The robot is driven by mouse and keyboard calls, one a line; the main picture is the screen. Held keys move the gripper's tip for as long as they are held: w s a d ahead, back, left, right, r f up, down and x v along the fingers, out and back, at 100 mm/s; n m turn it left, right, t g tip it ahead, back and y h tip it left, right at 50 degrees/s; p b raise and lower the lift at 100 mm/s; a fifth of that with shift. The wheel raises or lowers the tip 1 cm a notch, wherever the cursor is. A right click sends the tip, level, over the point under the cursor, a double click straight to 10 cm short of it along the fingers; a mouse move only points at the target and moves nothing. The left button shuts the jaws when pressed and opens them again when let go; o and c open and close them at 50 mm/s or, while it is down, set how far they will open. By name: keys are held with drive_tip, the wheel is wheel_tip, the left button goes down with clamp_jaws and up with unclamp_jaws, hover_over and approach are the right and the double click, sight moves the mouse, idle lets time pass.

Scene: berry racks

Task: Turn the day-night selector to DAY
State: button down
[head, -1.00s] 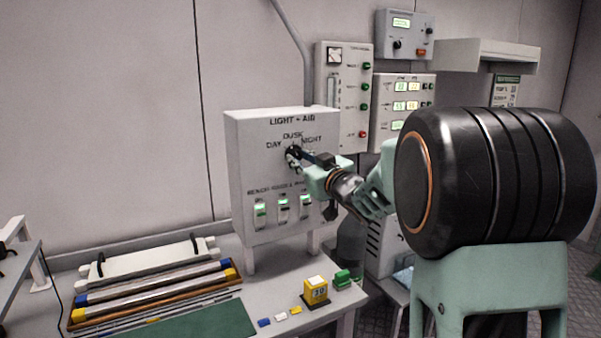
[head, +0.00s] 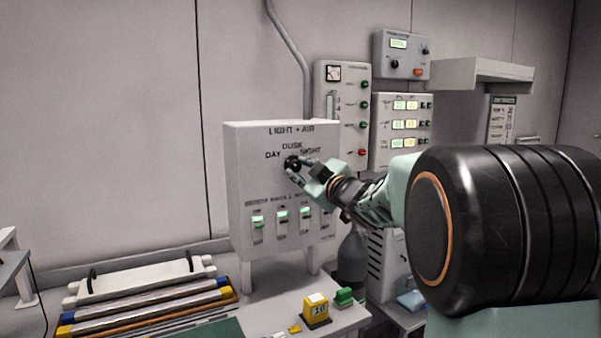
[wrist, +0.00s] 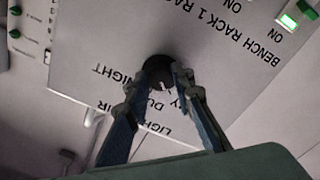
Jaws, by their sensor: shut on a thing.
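The day-night selector is a round black knob (head: 292,163) on the front of the white LIGHT + AIR box (head: 240,195), below the labels DAY, DUSK and NIGHT. My gripper (head: 298,167) is at the knob, reaching in from the right. In the wrist view the two fingers of my gripper (wrist: 162,80) close around the dark knob (wrist: 157,68), one on each side. The knob's pointer is mostly hidden by the fingers, so I cannot tell which label it points to.
Several rocker switches with green lights (head: 282,215) sit below the knob. Control panels (head: 402,130) hang on the wall to the right. The bench below holds rods and a white handled tray (head: 140,279) at left and a yellow block (head: 316,309) near the front edge.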

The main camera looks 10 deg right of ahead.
drive_tip(key=c, duration=1.7)
unclamp_jaws()
drive_tip(key=shift+o, duration=0.2)
drive_tip(key=v, duration=1.2)
